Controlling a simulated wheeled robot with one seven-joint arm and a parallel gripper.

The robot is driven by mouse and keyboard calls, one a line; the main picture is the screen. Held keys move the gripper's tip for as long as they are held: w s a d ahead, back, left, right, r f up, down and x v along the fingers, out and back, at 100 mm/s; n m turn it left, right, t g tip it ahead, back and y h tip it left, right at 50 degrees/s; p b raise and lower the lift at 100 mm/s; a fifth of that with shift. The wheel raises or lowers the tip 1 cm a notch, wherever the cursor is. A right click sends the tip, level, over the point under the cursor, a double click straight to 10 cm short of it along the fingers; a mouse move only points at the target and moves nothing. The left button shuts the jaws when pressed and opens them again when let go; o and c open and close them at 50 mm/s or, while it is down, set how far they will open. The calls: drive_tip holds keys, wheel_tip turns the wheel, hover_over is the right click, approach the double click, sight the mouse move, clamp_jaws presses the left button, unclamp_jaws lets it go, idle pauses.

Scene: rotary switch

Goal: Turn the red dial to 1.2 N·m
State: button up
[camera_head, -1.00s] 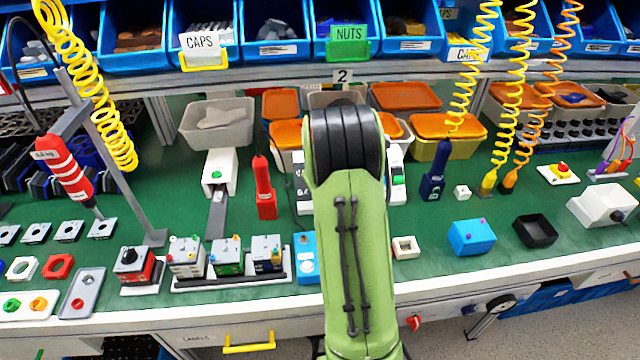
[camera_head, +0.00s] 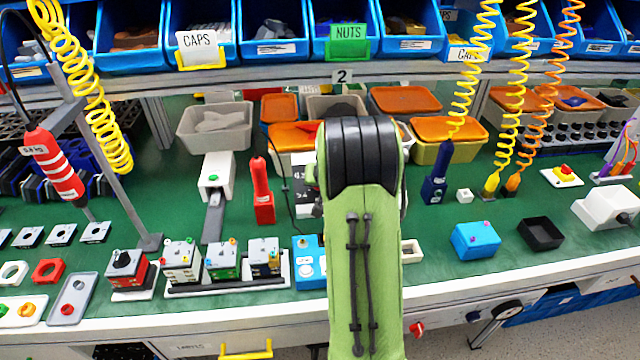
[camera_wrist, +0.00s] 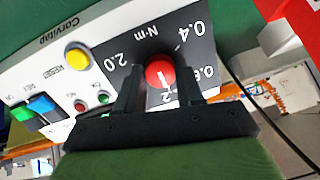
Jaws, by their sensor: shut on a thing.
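The red dial (camera_wrist: 158,73) sits on a dark scale panel (camera_wrist: 118,75) of a white device (camera_wrist: 50,63) in the wrist view. The dial has a white pointer line that runs toward the bottom of the picture, near a partly hidden marking ending in 2. Markings 2.0, N·m and 0.4 are readable; others are partly covered by the fingers. My gripper (camera_wrist: 163,78) has one finger on each side of the dial and is shut on it. In the head view my green arm hides the gripper and the dial.
The device has a yellow button (camera_wrist: 77,56), small red and green buttons, and blue and green rocker switches beside the panel. A red tool (camera_head: 262,190) stands left of my arm. A blue tool (camera_head: 435,178) stands to the right. A dark cable passes right of my gripper.

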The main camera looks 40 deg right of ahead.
idle(0.4)
drive_tip(key=o, duration=0.8)
drive_tip(key=shift+c, duration=0.2)
drive_tip(key=p+v, duration=0.3)
drive_tip(key=v, duration=1.2)
drive_tip(key=shift+s+a+r, duration=0.15)
drive_tip(key=shift+s+r, duration=0.05)
drive_tip(key=shift+s, duration=0.15)
